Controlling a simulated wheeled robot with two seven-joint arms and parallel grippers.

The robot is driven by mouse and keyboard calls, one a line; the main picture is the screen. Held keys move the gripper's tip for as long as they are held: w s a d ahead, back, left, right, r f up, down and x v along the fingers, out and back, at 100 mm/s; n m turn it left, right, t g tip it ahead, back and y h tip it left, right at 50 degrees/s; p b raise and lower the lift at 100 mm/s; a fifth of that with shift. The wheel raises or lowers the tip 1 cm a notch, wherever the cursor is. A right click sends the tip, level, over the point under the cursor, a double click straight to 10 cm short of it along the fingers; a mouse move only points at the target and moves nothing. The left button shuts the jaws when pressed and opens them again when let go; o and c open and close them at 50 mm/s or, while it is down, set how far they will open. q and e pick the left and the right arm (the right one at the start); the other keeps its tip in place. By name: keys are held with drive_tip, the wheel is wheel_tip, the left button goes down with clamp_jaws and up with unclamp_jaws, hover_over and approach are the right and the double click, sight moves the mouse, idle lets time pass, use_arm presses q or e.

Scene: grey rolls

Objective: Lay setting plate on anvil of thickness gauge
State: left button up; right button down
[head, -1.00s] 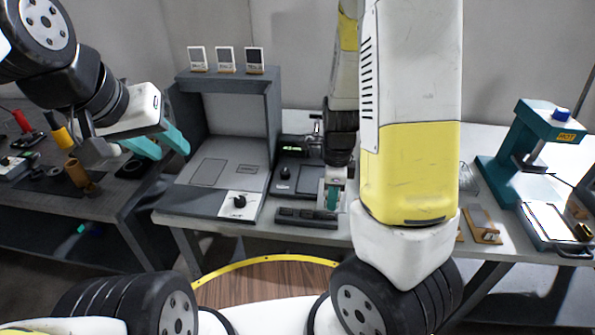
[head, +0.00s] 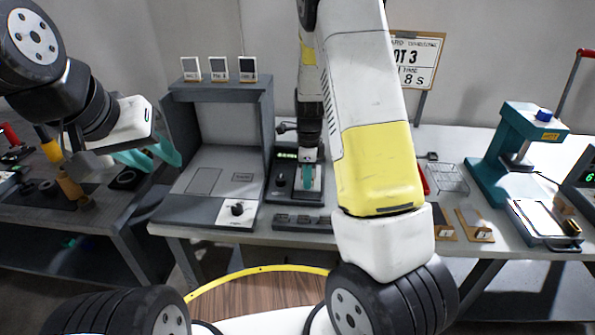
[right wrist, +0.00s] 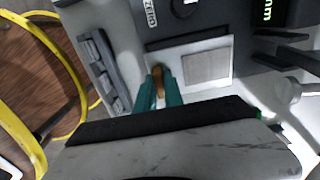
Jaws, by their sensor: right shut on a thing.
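The thickness gauge (head: 281,182) is a dark unit with a green display, right of the grey booth. Its display also shows in the right wrist view (right wrist: 268,12). My right gripper (head: 308,185) is over the gauge's right part. In the right wrist view its teal fingers (right wrist: 158,92) are shut on a brown tab, apparently the handle of the setting plate (right wrist: 178,83), a white plate with a grey square. The plate lies over the gauge; I cannot tell whether it touches the anvil. My left gripper (head: 150,155) is open and empty at the left.
A dark slotted block (head: 302,223) lies in front of the gauge. The grey booth (head: 215,190) stands left of it. To the right are a wire rack (head: 450,178), wooden holders (head: 475,224) and a teal press (head: 490,170). My right arm hides part of the table.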

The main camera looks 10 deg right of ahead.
drive_tip(key=shift+w, duration=0.45)
drive_tip(key=shift+s+f, duration=0.1)
drive_tip(key=shift+f, duration=1.7)
drive_tip(key=shift+f, duration=0.15)
drive_tip(key=c, duration=1.5)
unclamp_jaws()
drive_tip(key=shift+o, duration=0.2)
